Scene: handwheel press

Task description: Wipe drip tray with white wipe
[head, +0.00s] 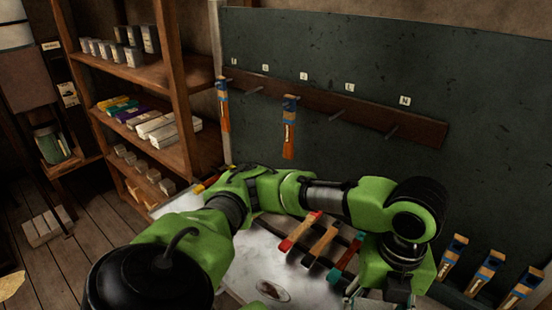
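A green and black arm of mine comes in from the lower left and bends down at the right. I take it as my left arm. Its gripper (378,302) is at the bottom edge, mostly cut off, and its fingers cannot be made out. A pale flat surface (240,262) with a dark smudge (272,290) lies beneath the arm. I cannot tell whether it is the drip tray. No white wipe can be made out. My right gripper is not in view.
Several coloured-handled tools (320,242) lie on the pale surface beside the arm. Orange-handled tools hang on a pegged rail (350,112) on the dark board behind. More stand at the lower right (485,272). A wooden shelf (150,73) with boxes is at the left. Floor (100,245) shows at left.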

